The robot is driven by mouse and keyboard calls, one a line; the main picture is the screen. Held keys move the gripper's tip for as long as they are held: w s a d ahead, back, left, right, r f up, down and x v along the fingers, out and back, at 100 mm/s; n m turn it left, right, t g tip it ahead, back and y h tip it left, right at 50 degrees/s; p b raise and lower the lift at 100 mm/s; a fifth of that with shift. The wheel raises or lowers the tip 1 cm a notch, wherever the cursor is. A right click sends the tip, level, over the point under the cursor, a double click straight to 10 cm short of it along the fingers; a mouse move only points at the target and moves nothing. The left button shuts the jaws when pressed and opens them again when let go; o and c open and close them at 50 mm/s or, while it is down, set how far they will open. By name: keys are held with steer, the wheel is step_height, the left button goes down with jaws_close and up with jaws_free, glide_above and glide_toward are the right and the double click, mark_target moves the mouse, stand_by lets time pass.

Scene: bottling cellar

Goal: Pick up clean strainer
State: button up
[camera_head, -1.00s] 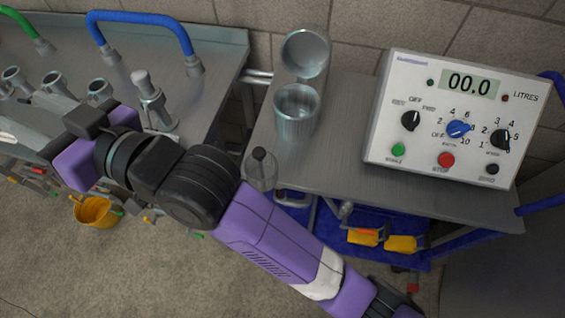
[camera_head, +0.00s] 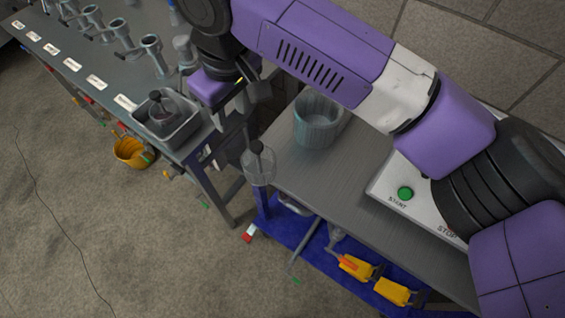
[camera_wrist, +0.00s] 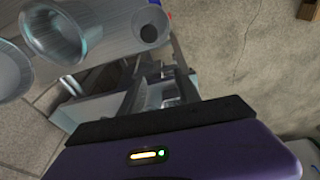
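I cannot make out a strainer for certain. A grey metal tray (camera_head: 188,131) on the left bench holds a small object with a dark top (camera_head: 160,106). A clear vessel with a black knob (camera_head: 258,168) is at the near left edge of the right table. A ribbed steel cup (camera_head: 318,122) stands on that table. My gripper (camera_head: 238,104) is above the gap between bench and table, right of the tray and left of the cup. Its fingers are dark and partly hidden, so its opening is unclear. The wrist view shows a steel vessel (camera_wrist: 60,30) at upper left.
Several metal taps (camera_head: 150,48) line the left bench, which has white labels along its edge. A yellow bucket (camera_head: 130,153) is beside the bench. A white control box (camera_head: 385,185) is partly hidden behind my arm. Yellow-handled tools (camera_head: 393,291) are below the table. Floor at lower left is open.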

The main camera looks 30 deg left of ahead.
mark_target(256, 145)
steer(key=d, duration=0.1)
steer(key=d+h, duration=0.1)
steer(key=d, duration=0.1)
steer(key=d+f+h, duration=0.1)
steer(key=d, duration=0.1)
steer(key=shift+s+m+g, duration=0.25)
steer(key=shift+m+g, duration=0.05)
steer(key=shift+d+f, duration=0.15)
steer(key=shift+f, duration=0.15)
steer(key=shift+w+f, duration=0.15)
steer(key=shift+f, duration=3.45)
jaws_close()
